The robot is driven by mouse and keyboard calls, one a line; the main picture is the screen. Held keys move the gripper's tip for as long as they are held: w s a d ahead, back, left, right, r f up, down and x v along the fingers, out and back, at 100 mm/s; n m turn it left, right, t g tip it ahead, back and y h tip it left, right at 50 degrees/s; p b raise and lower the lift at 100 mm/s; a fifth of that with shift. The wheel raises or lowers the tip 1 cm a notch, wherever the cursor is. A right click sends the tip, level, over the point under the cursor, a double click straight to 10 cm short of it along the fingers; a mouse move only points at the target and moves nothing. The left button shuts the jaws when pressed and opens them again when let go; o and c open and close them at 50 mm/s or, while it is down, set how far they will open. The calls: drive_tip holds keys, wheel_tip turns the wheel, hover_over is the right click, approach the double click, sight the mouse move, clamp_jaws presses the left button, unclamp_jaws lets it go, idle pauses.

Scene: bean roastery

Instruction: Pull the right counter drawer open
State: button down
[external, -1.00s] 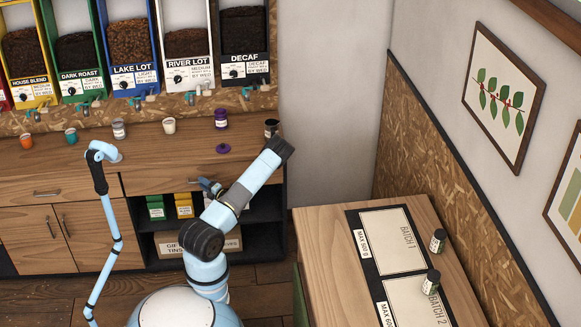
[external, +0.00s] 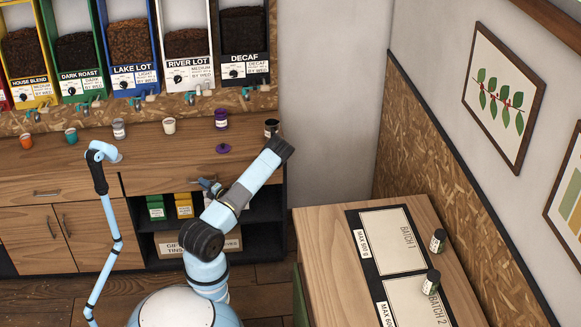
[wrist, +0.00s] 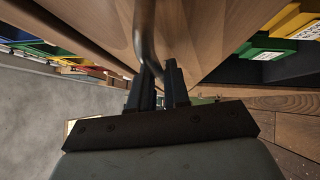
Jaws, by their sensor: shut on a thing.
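The right counter drawer (external: 150,181) has a plain wooden front above the open shelf and looks flush with the counter. Its front also fills the upper middle of the wrist view (wrist: 205,35). Its dark metal handle (wrist: 147,40) runs down between my fingers in the wrist view. My gripper (wrist: 158,82) is shut on this handle. In the external view my gripper (external: 209,186) is at the drawer front, partly hidden behind my forearm, and the handle is hard to make out there.
The open shelf below the drawer holds green (external: 156,208) and yellow (external: 184,206) packages. A wooden side table (external: 318,225) with batch mats stands to the right.

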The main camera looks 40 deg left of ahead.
drive_tip(key=shift+f, duration=0.15)
drive_tip(key=s+d, duration=1.4)
drive_tip(key=shift+s+d, duration=0.3)
drive_tip(key=shift+s, duration=0.05)
drive_tip(key=c, duration=1.2)
unclamp_jaws()
drive_tip(key=shift+o, duration=0.2)
drive_tip(key=d+f, duration=0.1)
drive_tip(key=d, duration=0.6)
drive_tip(key=shift+d, duration=0.2)
drive_tip(key=shift+w, duration=0.15)
